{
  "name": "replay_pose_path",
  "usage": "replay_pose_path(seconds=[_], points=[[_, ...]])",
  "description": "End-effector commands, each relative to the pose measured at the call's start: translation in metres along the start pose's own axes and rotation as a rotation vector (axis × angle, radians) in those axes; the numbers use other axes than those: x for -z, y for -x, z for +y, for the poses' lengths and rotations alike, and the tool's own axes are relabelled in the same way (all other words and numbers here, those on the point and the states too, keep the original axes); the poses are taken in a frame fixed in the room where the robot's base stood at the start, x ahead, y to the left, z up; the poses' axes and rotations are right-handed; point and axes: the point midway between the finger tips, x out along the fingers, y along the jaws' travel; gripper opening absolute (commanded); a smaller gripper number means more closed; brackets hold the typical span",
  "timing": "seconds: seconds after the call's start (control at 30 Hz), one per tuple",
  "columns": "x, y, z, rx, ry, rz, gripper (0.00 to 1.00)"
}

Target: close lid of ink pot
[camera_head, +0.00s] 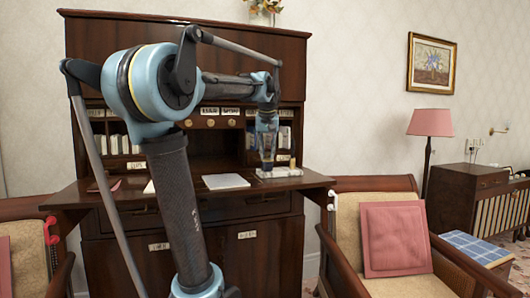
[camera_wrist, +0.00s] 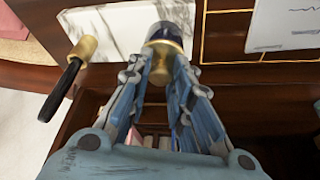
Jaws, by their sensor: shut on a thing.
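The ink pot (camera_wrist: 164,34) has a dark, rounded body and stands on a white marble base (camera_wrist: 110,25). The fingers hide part of the pot, so the lid's angle is unclear. In the head view, my gripper (camera_head: 267,164) points down at the marble base (camera_head: 285,173) on the desk's right side; the pot is mostly hidden there.
A brass piece with a black handle (camera_wrist: 65,85) sits at the left of the marble base. White paper (camera_head: 226,181) lies left of the base on the wooden desk (camera_head: 190,190). Letter compartments stand behind. An armchair with a pink cushion (camera_head: 395,238) is at the right.

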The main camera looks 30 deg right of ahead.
Motion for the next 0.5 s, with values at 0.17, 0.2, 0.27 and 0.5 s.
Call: replay_pose_path(seconds=[0.17,0.2,0.27,0.5], points=[[-0.0025,-0.0009,0.0001,0.011,-0.006,0.035,0.0],[-0.0025,-0.0008,0.0,0.011,-0.005,0.037,0.0],[-0.0024,-0.0008,-0.0001,0.011,-0.005,0.037,0.0],[-0.0024,-0.0008,-0.0001,0.011,-0.005,0.036,0.31]])
